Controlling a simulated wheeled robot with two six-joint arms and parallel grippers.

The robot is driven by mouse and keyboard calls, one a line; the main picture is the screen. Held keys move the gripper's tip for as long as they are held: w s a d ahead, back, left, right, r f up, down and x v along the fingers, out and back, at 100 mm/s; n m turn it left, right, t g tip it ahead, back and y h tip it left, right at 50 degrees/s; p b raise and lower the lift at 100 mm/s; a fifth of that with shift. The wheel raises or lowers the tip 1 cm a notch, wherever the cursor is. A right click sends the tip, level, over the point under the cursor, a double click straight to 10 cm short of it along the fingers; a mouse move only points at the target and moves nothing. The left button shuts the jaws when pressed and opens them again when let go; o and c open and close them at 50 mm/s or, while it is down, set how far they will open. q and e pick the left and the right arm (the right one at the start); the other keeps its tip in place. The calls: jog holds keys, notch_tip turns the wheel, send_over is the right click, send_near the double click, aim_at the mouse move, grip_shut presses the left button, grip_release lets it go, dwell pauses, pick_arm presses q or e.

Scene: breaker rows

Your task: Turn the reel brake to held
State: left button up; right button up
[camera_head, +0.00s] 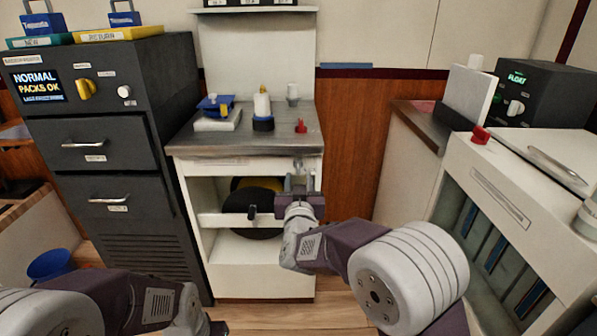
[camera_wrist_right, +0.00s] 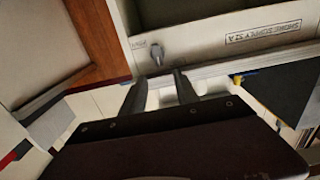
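A small grey knob (camera_head: 298,163), which seems to be the reel brake, sits on the pale front panel of the bench at its right end. It also shows in the right wrist view as a grey knob (camera_wrist_right: 156,53) beside a small label too blurred to read. My right gripper (camera_head: 299,184) is just below the knob in the head view. In the wrist view its two fingers (camera_wrist_right: 160,82) are spread, with nothing between them, and the knob lies just beyond their tips. A black and yellow reel (camera_head: 252,200) sits in the bench opening. My left gripper (camera_head: 212,327) is partly visible at the bottom.
The bench top (camera_head: 270,139) holds a white spool, a blue item and a red piece. A dark cabinet (camera_head: 90,130) with drawers stands left. A white unit (camera_head: 500,165) with slots stands right. A blue bucket (camera_head: 50,264) is on the floor at lower left.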

aim_at(298, 163)
jog(key=w+b, duration=0.1)
jog(key=w, duration=0.5)
jog(key=shift+w+d+f+b, duration=0.1)
jog(key=shift+w+f+b, duration=0.05)
jog(key=shift+w+b, duration=0.2)
jog(key=shift+w, duration=0.55)
grip_shut()
